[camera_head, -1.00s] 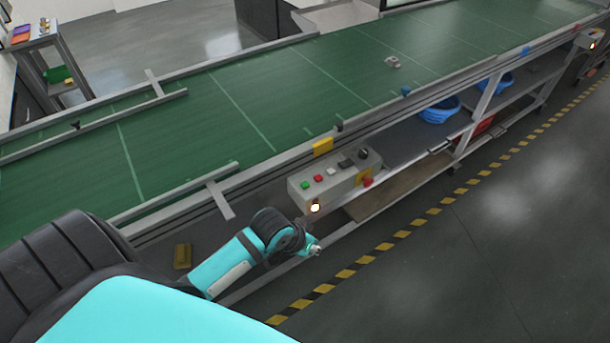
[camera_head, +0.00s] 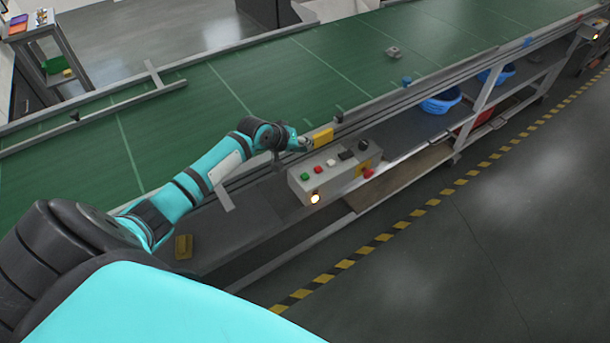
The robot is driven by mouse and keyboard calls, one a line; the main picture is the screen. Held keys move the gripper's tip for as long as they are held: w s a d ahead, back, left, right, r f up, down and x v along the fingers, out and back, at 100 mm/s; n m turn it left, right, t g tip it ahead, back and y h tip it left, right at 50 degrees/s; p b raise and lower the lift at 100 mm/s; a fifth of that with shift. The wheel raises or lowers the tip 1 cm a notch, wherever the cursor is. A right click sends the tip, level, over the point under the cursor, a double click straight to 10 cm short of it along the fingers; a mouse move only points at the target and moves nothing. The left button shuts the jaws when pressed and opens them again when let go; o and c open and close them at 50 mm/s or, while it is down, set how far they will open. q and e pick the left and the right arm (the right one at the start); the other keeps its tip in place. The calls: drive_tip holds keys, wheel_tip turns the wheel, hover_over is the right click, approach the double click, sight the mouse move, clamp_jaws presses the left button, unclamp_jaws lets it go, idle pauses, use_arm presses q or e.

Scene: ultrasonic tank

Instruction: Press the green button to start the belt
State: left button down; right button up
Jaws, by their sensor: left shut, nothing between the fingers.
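The green button (camera_head: 304,177) is at the left end of the top of a grey control box (camera_head: 304,193) fixed to the belt's near side. A red button (camera_head: 318,169) and a white one (camera_head: 331,162) sit to its right. My left gripper (camera_head: 305,143) is shut and empty. In the picture it is just above the green button, apart from it, near the belt's near rail and left of a yellow block. Its fingers look small and are partly hidden by the wrist. My right gripper is not in view.
The green belt (camera_head: 235,90) runs across the scene, with a small grey part (camera_head: 392,52) on it. A yellow block (camera_head: 322,137) is on the rail. Blue bins (camera_head: 441,102) stand on the lower shelf. The floor in front is clear.

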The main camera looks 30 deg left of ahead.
use_arm(q)
drive_tip(key=b, duration=0.7)
hover_over(303, 174)
wheel_tip(303, 174, down, 6)
drive_tip(key=shift+f, duration=0.2)
drive_tip(key=shift+f+b, duration=0.65)
drive_tip(key=shift+f, duration=0.6)
drive_tip(key=shift+f, duration=0.15)
drive_tip(key=shift+f, duration=0.25)
